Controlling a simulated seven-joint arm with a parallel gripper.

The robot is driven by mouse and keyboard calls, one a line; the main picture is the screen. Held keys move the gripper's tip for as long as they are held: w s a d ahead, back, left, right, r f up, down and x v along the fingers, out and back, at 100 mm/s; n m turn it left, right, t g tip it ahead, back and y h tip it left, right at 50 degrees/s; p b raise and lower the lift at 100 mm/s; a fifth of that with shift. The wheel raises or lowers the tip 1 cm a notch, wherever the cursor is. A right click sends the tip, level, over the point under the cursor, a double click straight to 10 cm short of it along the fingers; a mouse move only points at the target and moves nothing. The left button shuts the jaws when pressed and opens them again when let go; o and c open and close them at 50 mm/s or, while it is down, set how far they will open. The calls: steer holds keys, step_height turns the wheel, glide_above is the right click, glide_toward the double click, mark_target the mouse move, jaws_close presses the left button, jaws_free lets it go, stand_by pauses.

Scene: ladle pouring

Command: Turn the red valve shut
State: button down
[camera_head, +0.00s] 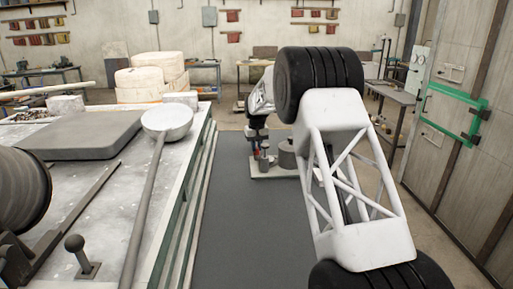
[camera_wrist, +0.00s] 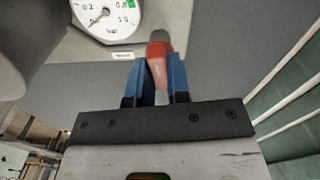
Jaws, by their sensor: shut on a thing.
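The red valve (camera_wrist: 157,52) shows in the wrist view as a red handle, with a grey round end behind it. My gripper (camera_wrist: 157,74) has two blue fingers, one on each side of the red handle, and is shut on it. In the head view my gripper (camera_head: 258,146) is small and far off, reaching down over a pale base plate (camera_head: 272,173). The valve is too small and too covered there to make out clearly. A white dial gauge (camera_wrist: 108,16) with a green mark sits just left of the valve in the wrist view; its top is cut off.
A dark grey cylinder (camera_head: 288,156) stands on the base plate, right of my gripper. A workbench at left holds a long-handled ladle (camera_head: 167,120) and a grey slab (camera_head: 82,136). The grey floor mat (camera_head: 240,235) is clear in front.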

mark_target(257, 147)
steer(key=shift+m, duration=0.9)
steer(key=c, duration=1.1)
jaws_free()
steer(key=shift+r, duration=0.1)
steer(key=shift+r, duration=3.85)
